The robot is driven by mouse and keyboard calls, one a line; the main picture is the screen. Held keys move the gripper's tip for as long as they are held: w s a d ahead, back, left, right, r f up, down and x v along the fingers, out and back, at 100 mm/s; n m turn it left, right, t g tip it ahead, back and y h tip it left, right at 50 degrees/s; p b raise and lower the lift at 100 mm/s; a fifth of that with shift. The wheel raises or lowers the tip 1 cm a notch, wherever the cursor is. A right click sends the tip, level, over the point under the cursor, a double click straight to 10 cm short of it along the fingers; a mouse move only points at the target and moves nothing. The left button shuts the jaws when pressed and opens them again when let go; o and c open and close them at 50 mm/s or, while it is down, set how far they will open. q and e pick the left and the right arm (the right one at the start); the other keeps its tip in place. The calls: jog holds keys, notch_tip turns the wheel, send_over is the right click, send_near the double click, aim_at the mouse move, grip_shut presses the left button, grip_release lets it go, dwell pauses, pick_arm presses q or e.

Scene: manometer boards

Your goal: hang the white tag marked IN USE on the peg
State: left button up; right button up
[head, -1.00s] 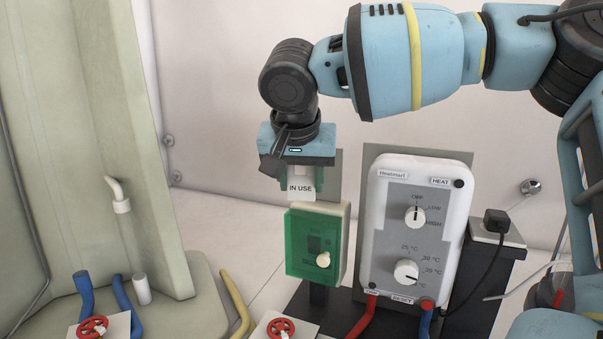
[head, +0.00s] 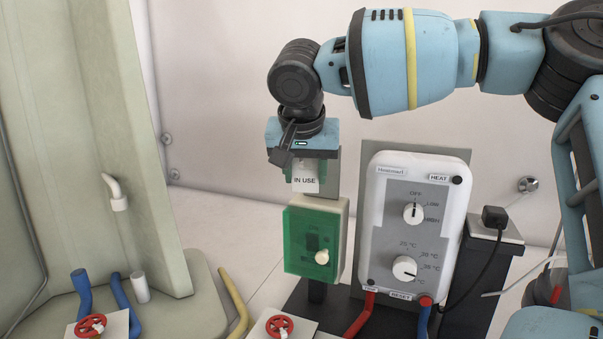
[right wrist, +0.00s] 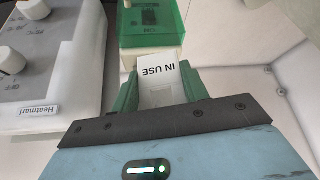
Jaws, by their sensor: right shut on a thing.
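The white tag (head: 305,181), marked IN USE, hangs upright below my right gripper (head: 304,165), which is shut on its upper part. In the right wrist view the tag (right wrist: 159,75) sits between the green fingers of that gripper (right wrist: 160,92), its lettering upside down there. The tag is just above a cream box (head: 339,225) with a green see-through front. A round cream knob (head: 322,257) stands out from the box's lower right; it may be the peg, but I cannot be sure. It is below the tag and apart from it. My left gripper is out of view.
A white heater unit (head: 424,167) with two dials stands close to the right of the box. A black plug (head: 495,217) with a cable is farther right. Red valve wheels (head: 280,327) and hoses are below. Open space lies left of my right gripper.

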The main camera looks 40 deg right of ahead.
jog(key=shift+w+d+f, duration=0.1)
jog(key=shift+w+d, duration=0.3)
jog(key=shift+d, duration=0.4)
jog(key=shift+w+d+f, duration=0.1)
jog(key=shift+w+d, duration=0.3)
jog(key=shift+d, duration=0.35)
jog(key=shift+w+d+f, duration=0.1)
jog(key=shift+w+d, duration=0.3)
jog(key=shift+d, duration=0.4)
jog(key=shift+w+d+f+b, duration=0.3)
jog(key=shift+d+b, duration=0.1)
jog(key=shift+d, duration=0.1)
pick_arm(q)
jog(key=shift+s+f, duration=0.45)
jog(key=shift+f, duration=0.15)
pick_arm(e)
jog(key=shift+f, duration=0.15)
jog(key=o, duration=1.5)
jog(key=shift+w, duration=0.15)
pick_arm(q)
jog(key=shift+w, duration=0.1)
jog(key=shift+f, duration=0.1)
